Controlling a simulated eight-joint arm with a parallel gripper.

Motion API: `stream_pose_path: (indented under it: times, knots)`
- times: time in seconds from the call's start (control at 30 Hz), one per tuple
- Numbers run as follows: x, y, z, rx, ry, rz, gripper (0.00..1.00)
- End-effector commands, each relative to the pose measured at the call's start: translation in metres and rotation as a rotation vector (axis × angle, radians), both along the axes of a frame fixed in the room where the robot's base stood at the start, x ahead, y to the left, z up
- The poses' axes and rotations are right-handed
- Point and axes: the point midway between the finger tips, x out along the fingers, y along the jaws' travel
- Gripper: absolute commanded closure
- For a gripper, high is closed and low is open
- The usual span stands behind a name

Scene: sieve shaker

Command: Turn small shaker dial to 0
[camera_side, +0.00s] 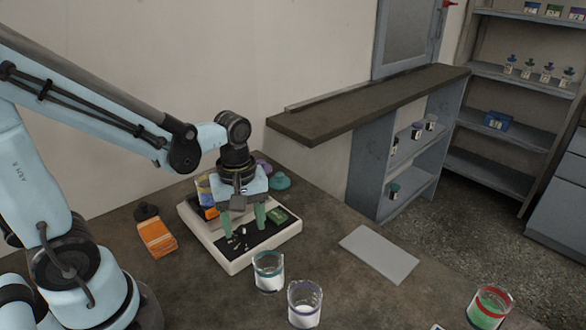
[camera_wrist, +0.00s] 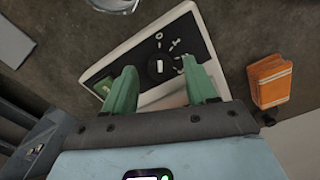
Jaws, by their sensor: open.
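The sieve shaker (camera_side: 240,262) is a pale, low box with a black top panel on the table. In the wrist view its pale body (camera_wrist: 180,27) lies tilted across the picture. A small round black dial (camera_wrist: 154,69) with a white pointer mark sits on the black panel, with white marks around it. In the wrist view the dial shows between and beyond the fingertips (camera_wrist: 166,72). In the side view I cannot make out the dial clearly.
An orange container (camera_side: 157,238) stands left of the shaker; it shows at right in the wrist view (camera_wrist: 270,80). A grey flat plate (camera_side: 379,254) lies right of the shaker.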

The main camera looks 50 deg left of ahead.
Motion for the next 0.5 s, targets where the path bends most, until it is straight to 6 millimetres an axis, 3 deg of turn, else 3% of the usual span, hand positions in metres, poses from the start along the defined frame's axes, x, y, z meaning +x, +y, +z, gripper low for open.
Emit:
stream_pose_path:
  times: [0.5]
  knots:
    - [-0.001, 0.0, 0.065, 0.0, 0.0, 0.0, 0.43]
